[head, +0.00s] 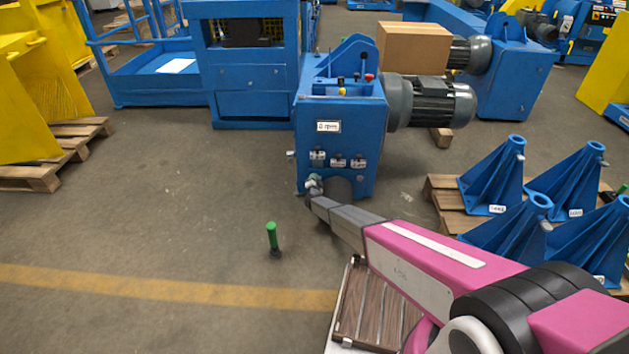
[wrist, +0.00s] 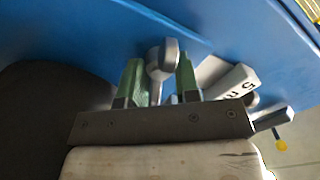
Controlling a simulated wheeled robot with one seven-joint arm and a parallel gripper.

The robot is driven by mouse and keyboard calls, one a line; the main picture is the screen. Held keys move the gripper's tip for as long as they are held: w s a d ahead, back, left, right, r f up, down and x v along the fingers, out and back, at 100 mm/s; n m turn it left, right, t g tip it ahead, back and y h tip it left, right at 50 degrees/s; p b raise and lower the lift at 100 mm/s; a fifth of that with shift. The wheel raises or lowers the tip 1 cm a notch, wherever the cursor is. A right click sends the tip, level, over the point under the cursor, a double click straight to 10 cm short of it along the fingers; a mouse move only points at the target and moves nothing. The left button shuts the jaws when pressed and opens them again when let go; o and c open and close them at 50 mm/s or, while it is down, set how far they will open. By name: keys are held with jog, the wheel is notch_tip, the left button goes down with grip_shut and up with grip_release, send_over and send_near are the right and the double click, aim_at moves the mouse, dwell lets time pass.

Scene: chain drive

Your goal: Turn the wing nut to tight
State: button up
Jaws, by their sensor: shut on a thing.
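The wing nut (wrist: 163,62) shows in the wrist view as a grey metal piece with a rounded head, in front of a blue panel. My gripper (wrist: 160,76) has its two green fingers on either side of it and is shut on it. In the head view my gripper (head: 314,184) is small at the lower left front of the blue drive machine (head: 343,110), and the wing nut cannot be made out clearly there. A white label (wrist: 236,82) with dark characters is just right of the fingers, partly hidden.
A dark round part (wrist: 45,115) is close left of my gripper. A lever with a yellow end (wrist: 279,138) is at the right. A green-handled object (head: 272,236) stands on open floor. Blue brackets (head: 495,180) stand on a pallet at the right. A grey motor (head: 432,102) juts from the machine.

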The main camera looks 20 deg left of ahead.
jog(key=shift+m, duration=1.1)
jog(key=o, duration=0.7)
jog(key=shift+c, duration=0.2)
jog(key=shift+s, duration=0.1)
jog(key=v, duration=1)
jog(key=shift+s+d, duration=0.2)
jog(key=shift+s, duration=0.1)
